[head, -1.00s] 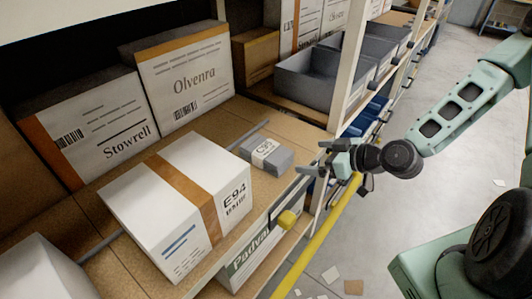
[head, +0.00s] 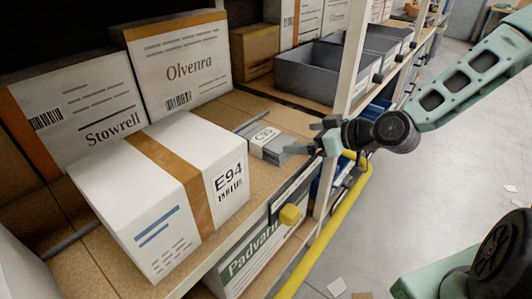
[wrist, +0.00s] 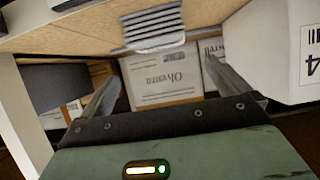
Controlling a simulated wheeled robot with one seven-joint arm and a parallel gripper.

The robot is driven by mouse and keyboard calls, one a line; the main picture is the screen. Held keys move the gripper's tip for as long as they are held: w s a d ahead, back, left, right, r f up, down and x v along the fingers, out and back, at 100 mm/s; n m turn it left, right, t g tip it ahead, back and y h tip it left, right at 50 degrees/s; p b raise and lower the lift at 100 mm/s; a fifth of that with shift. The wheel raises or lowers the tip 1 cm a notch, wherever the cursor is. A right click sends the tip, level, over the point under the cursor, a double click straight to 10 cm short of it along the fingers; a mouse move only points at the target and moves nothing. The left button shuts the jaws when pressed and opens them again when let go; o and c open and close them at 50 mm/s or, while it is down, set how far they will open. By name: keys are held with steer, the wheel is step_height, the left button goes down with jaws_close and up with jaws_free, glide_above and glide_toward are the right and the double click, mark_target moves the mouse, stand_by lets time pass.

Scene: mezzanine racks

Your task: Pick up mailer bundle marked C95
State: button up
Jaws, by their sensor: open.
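The mailer bundle marked C95 (head: 272,149) is a small grey stack with a white band. In the wrist view, the bundle (wrist: 153,27) shows as a striped grey stack at the top, beyond the fingers. My gripper (head: 318,138) is open and empty, just right of the bundle at the shelf's front edge. In the wrist view, its two fingers (wrist: 165,90) are spread apart with nothing between them. A gap between fingers and bundle cannot be judged exactly.
The white E94 box (head: 165,190) stands close to the bundle. Boxes marked Stowrell (head: 75,115) and Olvenra (head: 185,65) stand behind. A rack upright (head: 350,65) and a grey bin (head: 310,75) are just beyond my gripper. A yellow rail (head: 322,235) runs along the front.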

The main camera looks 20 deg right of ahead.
mark_target(269, 137)
steer(key=x, duration=1.2)
steer(key=shift+w+a, duration=0.15)
steer(key=shift+w, duration=0.1)
steer(key=c, duration=0.9)
